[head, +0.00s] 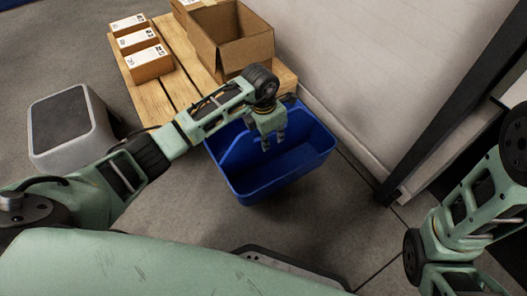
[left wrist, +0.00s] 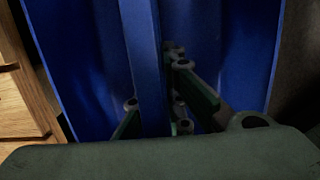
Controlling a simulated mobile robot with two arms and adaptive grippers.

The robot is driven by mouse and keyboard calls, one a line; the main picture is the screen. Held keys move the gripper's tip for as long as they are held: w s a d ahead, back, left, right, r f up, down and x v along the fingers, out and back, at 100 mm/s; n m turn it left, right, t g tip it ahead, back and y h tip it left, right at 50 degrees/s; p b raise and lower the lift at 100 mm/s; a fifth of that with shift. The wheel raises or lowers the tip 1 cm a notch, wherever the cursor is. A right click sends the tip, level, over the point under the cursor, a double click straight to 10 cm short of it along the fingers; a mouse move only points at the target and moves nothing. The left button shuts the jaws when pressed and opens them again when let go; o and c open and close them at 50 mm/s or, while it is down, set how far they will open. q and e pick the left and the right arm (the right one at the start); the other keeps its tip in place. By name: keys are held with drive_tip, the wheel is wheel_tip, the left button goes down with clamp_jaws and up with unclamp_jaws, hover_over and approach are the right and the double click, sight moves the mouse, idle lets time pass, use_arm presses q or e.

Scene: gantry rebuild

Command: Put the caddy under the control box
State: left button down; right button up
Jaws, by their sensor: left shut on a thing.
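The caddy is a blue open-topped bin (head: 285,178) in the middle of the head view, just in front of the wooden pallet. My left gripper (head: 272,143) reaches down over it and is shut on its central handle or divider. In the left wrist view the fingers (left wrist: 158,115) sit on either side of a blue upright strip of the caddy (left wrist: 143,50). Whether the caddy touches the floor cannot be told. My right arm shows at the right edge of the head view, but its gripper is out of view. I cannot make out a control box for certain.
A wooden pallet (head: 178,52) holds an open cardboard box (head: 232,45) and several small labelled boxes (head: 149,64). A grey-white step stool (head: 68,125) stands at left. A pale panel (head: 390,70) and a dark post (head: 455,105) stand at right. Floor right of the caddy is clear.

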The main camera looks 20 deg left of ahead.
use_arm(q)
drive_tip(key=f+b, duration=0.1)
drive_tip(key=f, duration=0.1)
drive_tip(key=a+f+b, duration=0.1)
drive_tip(key=b, duration=0.1)
drive_tip(key=a+f+b, duration=0.1)
drive_tip(key=f, duration=0.1)
drive_tip(key=shift+w+a+f+b, duration=0.1)
drive_tip(key=shift+a+f+b, duration=0.1)
drive_tip(key=shift+f+b, duration=0.1)
drive_tip(key=shift+r, duration=0.15)
drive_tip(key=c, duration=2.2)
unclamp_jaws()
drive_tip(key=shift+f, duration=0.2)
drive_tip(key=o, duration=0.4)
drive_tip(key=shift+c, duration=0.2)
drive_tip(key=shift+r, duration=0.15)
